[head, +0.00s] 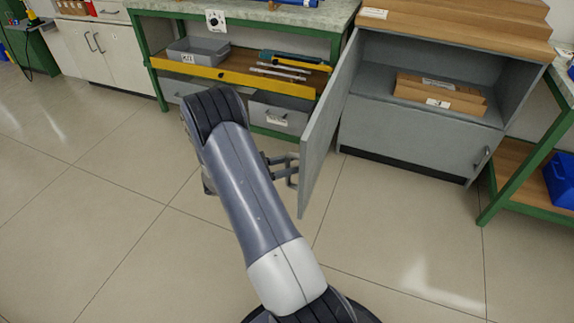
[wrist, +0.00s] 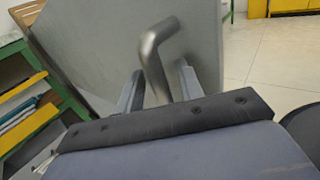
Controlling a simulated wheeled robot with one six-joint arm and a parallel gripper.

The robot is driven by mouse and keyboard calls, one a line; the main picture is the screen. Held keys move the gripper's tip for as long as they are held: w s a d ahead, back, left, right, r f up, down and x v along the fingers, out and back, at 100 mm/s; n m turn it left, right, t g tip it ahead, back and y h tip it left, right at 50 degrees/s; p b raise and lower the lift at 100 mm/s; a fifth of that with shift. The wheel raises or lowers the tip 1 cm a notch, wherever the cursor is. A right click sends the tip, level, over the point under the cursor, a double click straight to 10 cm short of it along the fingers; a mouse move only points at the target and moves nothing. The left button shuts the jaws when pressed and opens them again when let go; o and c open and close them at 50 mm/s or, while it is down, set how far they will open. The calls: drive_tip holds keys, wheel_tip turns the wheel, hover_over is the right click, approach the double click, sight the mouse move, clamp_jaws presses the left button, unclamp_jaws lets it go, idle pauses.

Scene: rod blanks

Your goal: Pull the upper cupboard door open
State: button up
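The upper cupboard door (head: 322,135) is a grey panel that stands swung wide open, out from the left side of the grey cupboard (head: 420,131). In the wrist view the door (wrist: 95,50) fills the upper middle. Its bent metal handle (wrist: 156,62) reaches down between the two fingers of my gripper (wrist: 160,85). Narrow gaps show on both sides of the handle, so the fingers look open around it, not closed on it. In the head view my gripper (head: 290,168) is at the door's left face, and the handle is mostly hidden there.
Wooden blocks (head: 438,96) lie inside the open compartment. A lower door with a handle (head: 484,158) is shut. A green bench (head: 530,165) stands at right. The floor in front is clear.

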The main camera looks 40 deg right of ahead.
drive_tip(key=p+v, duration=0.1)
drive_tip(key=v, duration=1)
drive_tip(key=shift+d, duration=0.2)
drive_tip(key=b+x, duration=0.1)
drive_tip(key=x, duration=1)
drive_tip(key=shift+a, duration=0.1)
drive_tip(key=shift+s, duration=0.25)
